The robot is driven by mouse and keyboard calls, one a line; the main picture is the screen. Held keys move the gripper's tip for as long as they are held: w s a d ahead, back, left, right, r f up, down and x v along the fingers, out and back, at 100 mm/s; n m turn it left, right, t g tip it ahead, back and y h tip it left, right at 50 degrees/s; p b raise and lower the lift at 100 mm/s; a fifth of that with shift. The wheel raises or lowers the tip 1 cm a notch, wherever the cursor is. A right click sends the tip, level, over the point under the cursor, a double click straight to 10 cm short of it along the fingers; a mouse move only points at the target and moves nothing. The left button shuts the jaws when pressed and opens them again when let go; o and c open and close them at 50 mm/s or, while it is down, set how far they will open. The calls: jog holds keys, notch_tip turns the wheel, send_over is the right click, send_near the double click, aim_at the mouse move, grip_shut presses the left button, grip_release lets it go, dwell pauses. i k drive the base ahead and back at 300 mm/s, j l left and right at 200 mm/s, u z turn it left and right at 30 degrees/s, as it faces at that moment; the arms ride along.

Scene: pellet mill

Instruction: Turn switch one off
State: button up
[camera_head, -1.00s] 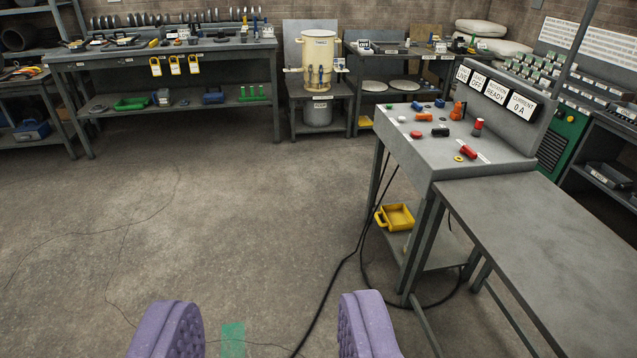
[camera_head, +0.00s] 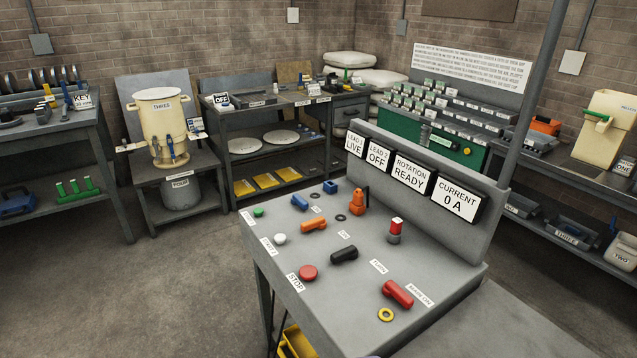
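No control readably labelled "switch one" shows. A grey console (camera_head: 375,290) stands close in front of me. Its top carries a blue handle (camera_head: 299,202), an orange handle (camera_head: 313,225), a black handle (camera_head: 344,254) and a red handle (camera_head: 398,293). A red stop button (camera_head: 308,272), a white button (camera_head: 280,239) and a green button (camera_head: 258,212) line its left side. Displays read LEAD 1 LIVE (camera_head: 354,146), LEAD 2 OFF (camera_head: 377,157), ROTATION READY (camera_head: 411,173) and CURRENT 0 A (camera_head: 457,197). My gripper is out of view.
A green cabinet (camera_head: 470,153) with rows of small labelled switches stands behind the console. A bench with a cream pot (camera_head: 162,125) and a shelf table (camera_head: 280,104) stand at the back. A yellow bin (camera_head: 296,343) sits below the console. Floor at left is clear.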

aim_at(297, 199)
jog(key=i+j+z, duration=0.15)
jog(key=i+j, duration=0.2)
jog(key=i, duration=0.4)
jog(key=i+j+z, duration=0.1)
jog(key=i+j, duration=0.3)
jog(key=i, duration=0.3)
jog(key=i+j+z, duration=0.15)
jog(key=i+j, duration=0.3)
jog(key=i, duration=0.25)
jog(key=i+j+z, duration=0.15)
jog(key=i+j, duration=0.45)
jog(key=i, duration=0.1)
